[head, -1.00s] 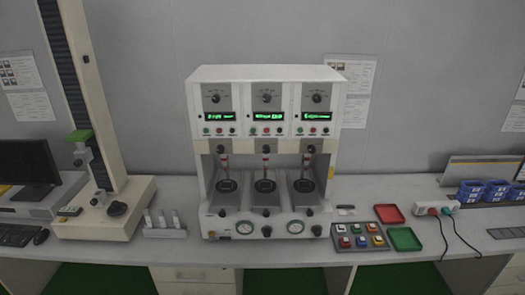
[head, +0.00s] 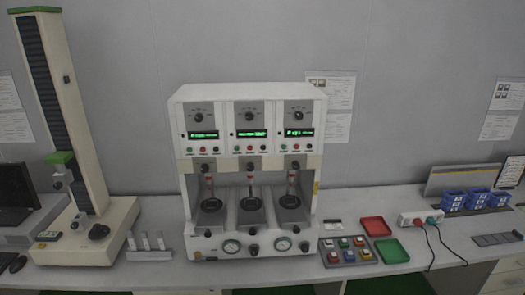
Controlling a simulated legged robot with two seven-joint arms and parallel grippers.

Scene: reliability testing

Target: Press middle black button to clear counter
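A white three-station test machine (head: 247,95) stands on the counter, each station with a lit green display; the middle display (head: 250,133) is too small to read. Small green and red buttons sit under the displays. Black round knobs or buttons show at several places on the middle station: the dial (head: 249,116) above the display, a black round part (head: 253,164) below the panel, and a black knob (head: 252,248) low on the front between two gauges. I cannot tell which of these is a push button. Neither of my grippers is in view.
To the right lie a tray of coloured blocks (head: 347,263), a red tray (head: 375,227), a green tray (head: 391,251) and a power strip (head: 421,218) with cables. A tall test stand (head: 62,110) and small white bottles (head: 146,242) are left.

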